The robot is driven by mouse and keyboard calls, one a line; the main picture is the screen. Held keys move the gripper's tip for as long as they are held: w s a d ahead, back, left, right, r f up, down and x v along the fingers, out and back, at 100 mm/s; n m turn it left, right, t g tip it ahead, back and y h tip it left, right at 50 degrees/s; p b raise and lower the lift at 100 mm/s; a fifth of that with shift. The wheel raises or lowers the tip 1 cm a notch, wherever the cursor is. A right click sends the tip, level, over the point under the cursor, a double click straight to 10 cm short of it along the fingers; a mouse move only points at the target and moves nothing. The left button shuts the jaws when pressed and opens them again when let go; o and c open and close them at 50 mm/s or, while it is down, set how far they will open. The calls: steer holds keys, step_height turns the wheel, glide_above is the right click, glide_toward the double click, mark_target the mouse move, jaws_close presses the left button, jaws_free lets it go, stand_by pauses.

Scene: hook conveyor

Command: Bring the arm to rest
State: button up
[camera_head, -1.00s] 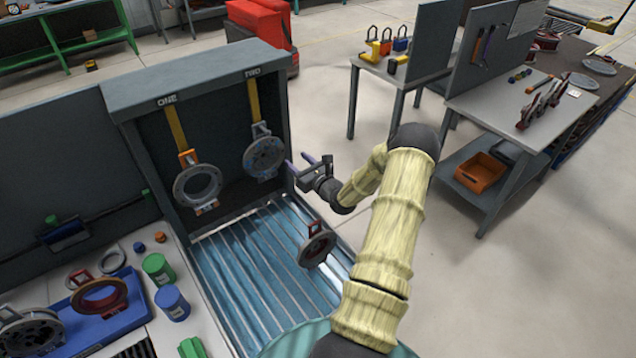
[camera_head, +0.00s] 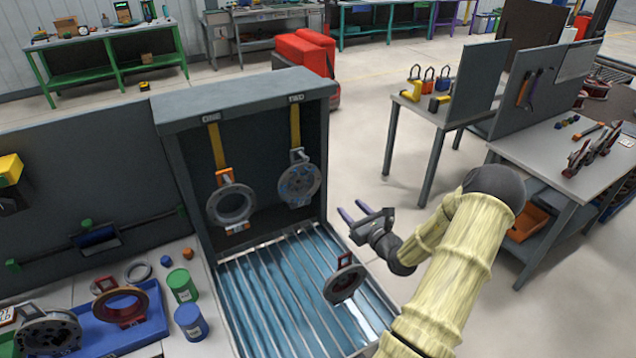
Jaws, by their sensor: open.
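My pale yellow arm (camera_head: 445,265) reaches in from the bottom right and bends at a dark elbow. A grey ring part (camera_head: 231,204) hangs under the label ONE, and a grey-blue disc part (camera_head: 299,184) hangs under the label TWO. A dark ring part with a red handle (camera_head: 344,280) is at the right side of the slatted bed (camera_head: 270,300), below my gripper.
A blue tray (camera_head: 100,335) with ring parts lies at the lower left, near a green can (camera_head: 182,286) and a blue can (camera_head: 191,322). A grey table with padlocks (camera_head: 420,108) stands behind my arm. Open floor (camera_head: 365,120) lies between booth and table.

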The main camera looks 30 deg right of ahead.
steer(key=s+a+r+n+g+y, duration=0.15)
steer(key=a+n+g+y, duration=0.55)
steer(key=a, duration=0.7)
steer(key=s+a+r+n+g+y, duration=0.1)
steer(key=s+a+n+g+y, duration=0.3)
steer(key=a+n, duration=0.8)
steer(key=s+a+n+g+h, duration=0.4)
steer(key=s+a+n+g, duration=0.2)
steer(key=s+g, duration=0.1)
steer(key=s+r+n+t+h, duration=0.2)
steer(key=r+n+h, duration=0.3)
steer(key=n, duration=0.6)
steer(key=shift+s+r+t+h, duration=0.3)
steer(key=shift+s+h, duration=0.25)
steer(key=shift+h, duration=0.15)
steer(key=shift+d, duration=0.1)
